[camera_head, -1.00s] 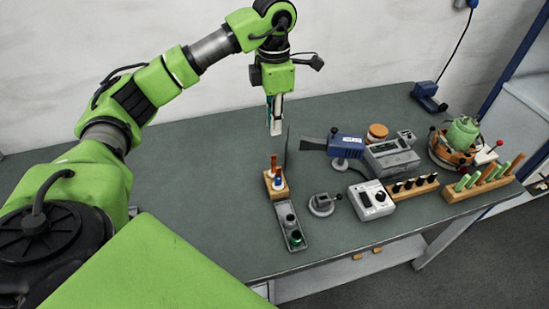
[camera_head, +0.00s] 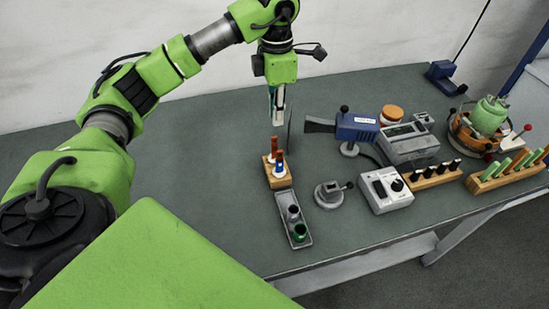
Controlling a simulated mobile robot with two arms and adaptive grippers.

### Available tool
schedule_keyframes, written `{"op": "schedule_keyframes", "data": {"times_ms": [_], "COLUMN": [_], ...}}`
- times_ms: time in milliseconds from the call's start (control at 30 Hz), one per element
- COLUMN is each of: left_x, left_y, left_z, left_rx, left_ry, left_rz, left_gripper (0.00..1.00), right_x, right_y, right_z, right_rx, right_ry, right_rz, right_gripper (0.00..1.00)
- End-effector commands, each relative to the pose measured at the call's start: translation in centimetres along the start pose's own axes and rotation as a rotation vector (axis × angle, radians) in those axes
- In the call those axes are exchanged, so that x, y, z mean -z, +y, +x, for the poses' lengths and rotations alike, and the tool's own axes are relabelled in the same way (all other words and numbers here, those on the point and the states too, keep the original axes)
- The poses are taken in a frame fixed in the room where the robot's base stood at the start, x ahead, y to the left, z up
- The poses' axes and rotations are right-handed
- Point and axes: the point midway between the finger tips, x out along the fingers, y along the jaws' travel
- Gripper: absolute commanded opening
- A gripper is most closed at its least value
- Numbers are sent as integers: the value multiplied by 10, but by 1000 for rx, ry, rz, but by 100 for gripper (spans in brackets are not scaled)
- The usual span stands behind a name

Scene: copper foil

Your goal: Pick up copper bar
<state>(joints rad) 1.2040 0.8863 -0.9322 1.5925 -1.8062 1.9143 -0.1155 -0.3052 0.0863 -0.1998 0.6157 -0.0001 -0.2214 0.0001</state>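No thing is clearly identifiable as the copper bar. A small wooden block (camera_head: 278,179) near the table's middle holds two upright slim pieces: an orange-brown one (camera_head: 274,146) and a blue-and-white one (camera_head: 280,163). My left gripper (camera_head: 278,116) points down above and behind the block, apart from these pieces. Its fingers show nearly edge-on, so whether they are open or shut is unclear, and I see nothing held. A wooden rack (camera_head: 508,172) at the right holds several green and orange-brown bars. My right gripper is out of view.
A grey tray (camera_head: 287,205) with small cups lies in front of the block. A thin dark upright piece (camera_head: 290,130) stands beside my gripper. A blue-grey device (camera_head: 357,127), white meter (camera_head: 385,190) and round metal stand (camera_head: 328,194) are to the right. The table's left is clear.

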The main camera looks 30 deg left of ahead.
Motion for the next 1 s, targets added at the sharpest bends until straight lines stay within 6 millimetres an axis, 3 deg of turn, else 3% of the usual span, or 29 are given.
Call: {"op": "schedule_keyframes", "data": {"times_ms": [400, 667, 800, 1000], "left_x": [2, 4, 8, 6], "left_y": [-1, -2, -5, -4], "left_z": [70, 89, 109, 132], "left_rx": [3, 3, 4, 2], "left_ry": [4, 6, 7, 3], "left_rz": [-1, 0, 1, 0], "left_gripper": [14, 14, 14, 14], "right_x": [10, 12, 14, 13], "right_y": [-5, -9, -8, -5], "right_z": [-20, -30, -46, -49], "right_rx": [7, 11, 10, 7], "right_ry": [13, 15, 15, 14], "right_rz": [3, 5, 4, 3], "right_gripper": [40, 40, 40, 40]}}
